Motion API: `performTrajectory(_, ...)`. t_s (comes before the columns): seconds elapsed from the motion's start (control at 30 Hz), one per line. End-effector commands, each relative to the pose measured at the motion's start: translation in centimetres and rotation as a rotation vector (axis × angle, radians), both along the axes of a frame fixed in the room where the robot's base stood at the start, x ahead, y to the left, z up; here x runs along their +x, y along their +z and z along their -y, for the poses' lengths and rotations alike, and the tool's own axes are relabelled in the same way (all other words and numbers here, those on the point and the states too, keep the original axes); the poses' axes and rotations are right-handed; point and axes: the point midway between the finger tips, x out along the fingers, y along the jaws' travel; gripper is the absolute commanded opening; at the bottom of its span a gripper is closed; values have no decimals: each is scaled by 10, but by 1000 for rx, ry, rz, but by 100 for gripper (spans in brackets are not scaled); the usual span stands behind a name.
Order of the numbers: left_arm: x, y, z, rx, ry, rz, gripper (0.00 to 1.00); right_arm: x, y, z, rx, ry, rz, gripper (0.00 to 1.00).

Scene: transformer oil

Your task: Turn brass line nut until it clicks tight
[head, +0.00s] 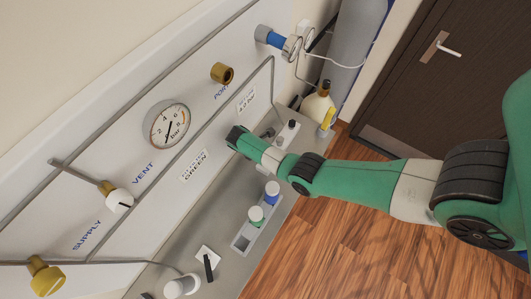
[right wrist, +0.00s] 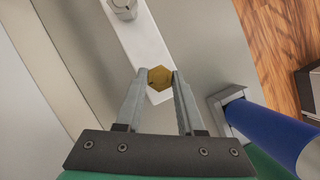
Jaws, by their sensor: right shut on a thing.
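The brass line nut (right wrist: 160,78) is a small gold hexagon at the near end of a white block (right wrist: 140,45) in the right wrist view. My right gripper (right wrist: 159,73) has its two grey fingers on either side of the nut, shut on it at the fingertips. In the head view my green right arm reaches in from the right to the bench by the panel. The nut cannot be made out there. My left gripper is in neither view.
A grey hex fitting (right wrist: 122,8) sits farther along the white block. A blue cylinder (right wrist: 270,132) in a grey holder is close right of my fingers. The panel carries a gauge (head: 169,125) and a brass port (head: 222,73).

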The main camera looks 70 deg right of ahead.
Motion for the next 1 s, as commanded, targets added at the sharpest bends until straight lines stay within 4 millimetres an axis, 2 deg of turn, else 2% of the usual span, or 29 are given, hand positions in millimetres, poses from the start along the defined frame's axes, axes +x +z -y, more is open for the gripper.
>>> performTrajectory(0.17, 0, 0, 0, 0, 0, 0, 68, 0, 0, 0, 0, -2, 1, 0)
performTrajectory(0.2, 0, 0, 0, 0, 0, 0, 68, 0, 0, 0, 0, -2, 1, 39)
performTrajectory(0.37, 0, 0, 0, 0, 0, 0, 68, 0, 0, 0, 0, -1, 1, 68)
performTrajectory(0.63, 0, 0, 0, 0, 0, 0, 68, 0, 0, 0, -1, 0, 1, 68)
performTrajectory(0.73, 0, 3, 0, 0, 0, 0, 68, 2, 7, -2, -1, 1, 2, 68)
performTrajectory(0.87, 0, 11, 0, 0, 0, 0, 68, 8, 28, -8, -1, 2, 4, 68)
performTrajectory(1.0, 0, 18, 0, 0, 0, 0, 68, 17, 60, -17, -1, 2, 5, 68)
